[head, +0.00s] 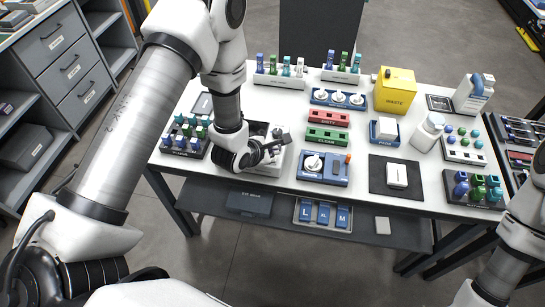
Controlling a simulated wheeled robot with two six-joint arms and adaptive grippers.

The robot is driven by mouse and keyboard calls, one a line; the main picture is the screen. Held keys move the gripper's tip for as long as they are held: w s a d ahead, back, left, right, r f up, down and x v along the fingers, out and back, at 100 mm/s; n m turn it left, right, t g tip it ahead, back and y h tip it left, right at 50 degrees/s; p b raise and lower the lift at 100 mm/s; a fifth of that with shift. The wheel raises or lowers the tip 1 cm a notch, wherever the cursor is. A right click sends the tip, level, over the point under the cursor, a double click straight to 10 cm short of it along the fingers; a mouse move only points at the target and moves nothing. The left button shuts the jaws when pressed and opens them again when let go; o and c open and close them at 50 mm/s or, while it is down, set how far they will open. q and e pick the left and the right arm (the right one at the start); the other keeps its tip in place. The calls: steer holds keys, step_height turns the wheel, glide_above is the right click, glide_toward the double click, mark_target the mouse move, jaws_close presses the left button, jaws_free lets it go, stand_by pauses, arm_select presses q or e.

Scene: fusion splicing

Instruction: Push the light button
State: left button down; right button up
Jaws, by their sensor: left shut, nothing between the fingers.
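My left gripper (278,144) is shut and empty. It is over a white and dark device (267,167) at the table's front left, and its fingers point right. The gripper and wrist hide much of the device. I cannot make out a light button on it, nor tell whether the fingertips touch it. My right arm comes in at the lower right, and its gripper is out of the picture.
The white table (268,104) holds labelled red (329,118) and green (327,138) trays, a yellow waste box (395,90), a white bottle (428,132) and a black mat (378,178). Racks of coloured parts stand at both ends. A dark shelf (380,238) is below the front edge.

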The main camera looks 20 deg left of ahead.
stand_by(0.3)
arm_select(q)
steer(key=shift+f+b, duration=0.35)
steer(key=shift+f, duration=0.1)
steer(key=shift+f+b, duration=0.3)
steer(key=shift+f, duration=0.05)
stand_by(0.4)
steer(key=shift+r+p, duration=0.65)
steer(key=shift+r, duration=0.2)
steer(key=shift+r, duration=0.1)
step_height(320, 180, up, 6)
steer(key=p, duration=0.4)
